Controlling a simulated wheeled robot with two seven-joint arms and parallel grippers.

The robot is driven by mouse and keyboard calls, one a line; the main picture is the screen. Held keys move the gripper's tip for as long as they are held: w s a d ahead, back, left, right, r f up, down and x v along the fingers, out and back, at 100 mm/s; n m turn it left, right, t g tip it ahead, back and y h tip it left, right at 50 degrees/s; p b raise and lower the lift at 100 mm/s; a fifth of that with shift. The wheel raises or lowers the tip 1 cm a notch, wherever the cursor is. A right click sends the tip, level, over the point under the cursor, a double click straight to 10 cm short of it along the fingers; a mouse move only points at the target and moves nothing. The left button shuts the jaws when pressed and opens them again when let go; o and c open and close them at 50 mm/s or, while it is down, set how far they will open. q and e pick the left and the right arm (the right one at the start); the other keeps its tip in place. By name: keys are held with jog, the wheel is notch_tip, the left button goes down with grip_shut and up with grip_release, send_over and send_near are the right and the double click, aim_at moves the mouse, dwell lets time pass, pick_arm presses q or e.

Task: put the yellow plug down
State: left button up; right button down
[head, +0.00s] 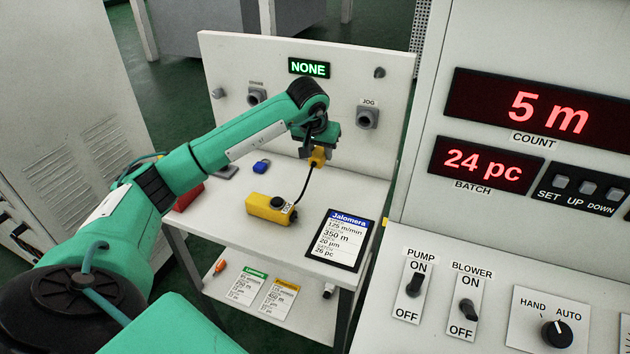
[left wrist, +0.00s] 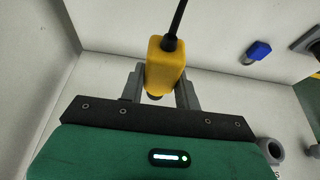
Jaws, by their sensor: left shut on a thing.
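The yellow plug (head: 317,157) is held in my left gripper (head: 315,152), above the white table (head: 350,186). In the left wrist view the plug (left wrist: 165,66) sits between the two grey fingers of the gripper (left wrist: 160,85), with its black cable leading away from it. The cable runs down to a yellow box with a black knob (head: 270,207) that lies on the table. I do not see my right gripper.
A tablet reading Jalomera (head: 343,238) lies at the table's front right. A blue padlock (head: 261,166) and a red object (head: 188,196) lie to the left. Grey sockets, one labelled JOG (head: 367,117), are on the back panel, under a NONE display (head: 309,67). A control console stands at right.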

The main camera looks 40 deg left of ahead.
pick_arm(q)
jog(key=p, duration=0.1)
send_over(321, 191)
jog(key=s, duration=0.2)
jog(key=f, duration=0.7)
jog(key=shift+w+d, duration=0.25)
jog(key=shift+d, duration=0.05)
notch_tip(321, 191, down, 4)
jog(key=shift+f+p, duration=0.1)
jog(key=shift+p, duration=0.45)
jog(key=shift+f, duration=0.3)
pick_arm(e)
jog(key=shift+s+r, duration=0.3)
jog(key=shift+r, duration=0.2)
jog(key=shift+s+r, duration=0.25)
jog(key=shift+r, duration=0.2)
jog(key=shift+f, duration=0.1)
pick_arm(q)
jog(key=shift+f, duration=0.2)
jog(key=o, duration=1.1)
jog(key=shift+c, duration=0.2)
jog(key=shift+r, duration=0.1)
